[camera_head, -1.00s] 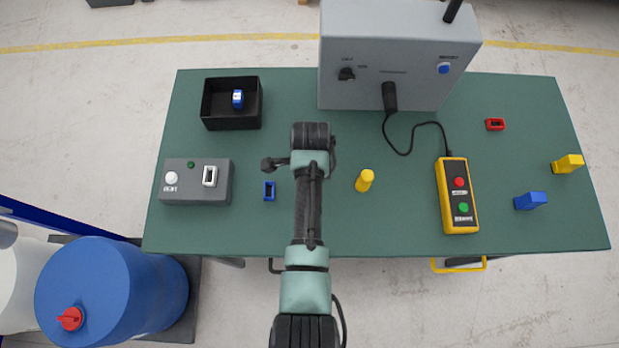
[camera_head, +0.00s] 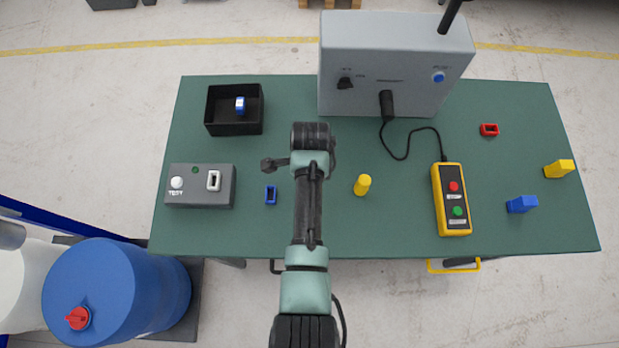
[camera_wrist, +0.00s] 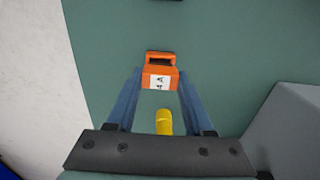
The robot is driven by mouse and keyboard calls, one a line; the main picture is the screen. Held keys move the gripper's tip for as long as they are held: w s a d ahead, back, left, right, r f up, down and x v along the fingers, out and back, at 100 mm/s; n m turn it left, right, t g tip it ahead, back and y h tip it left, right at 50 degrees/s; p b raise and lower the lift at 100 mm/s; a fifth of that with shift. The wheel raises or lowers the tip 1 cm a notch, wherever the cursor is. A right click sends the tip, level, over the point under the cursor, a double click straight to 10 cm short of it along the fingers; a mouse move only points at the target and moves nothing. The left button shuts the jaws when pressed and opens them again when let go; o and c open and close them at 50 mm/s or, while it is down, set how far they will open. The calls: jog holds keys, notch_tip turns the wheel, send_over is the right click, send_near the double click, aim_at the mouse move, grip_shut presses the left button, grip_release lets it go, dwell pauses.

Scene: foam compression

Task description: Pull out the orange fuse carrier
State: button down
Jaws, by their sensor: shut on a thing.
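The orange fuse carrier (camera_wrist: 160,72) shows in the wrist view between the two blue fingertips of my gripper (camera_wrist: 160,84). It has a white label with dark lettering and a dark slot at its far end. My gripper is shut on it. Green tabletop lies behind it in that view; whether the carrier touches anything below is unclear. In the head view my arm hides the fingers and the carrier.
The green table (camera_head: 330,225) holds a grey cabinet (camera_head: 350,55) at the back, a black bin (camera_head: 235,126), a grey test box (camera_head: 190,200), a yellow cylinder (camera_head: 362,186) and a corded yellow pendant (camera_head: 451,185). Small blue, red and yellow pieces lie around. A blue drum (camera_head: 115,300) stands left.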

jog(key=shift+r+p, duration=1.35)
jog(key=shift+r, duration=0.1)
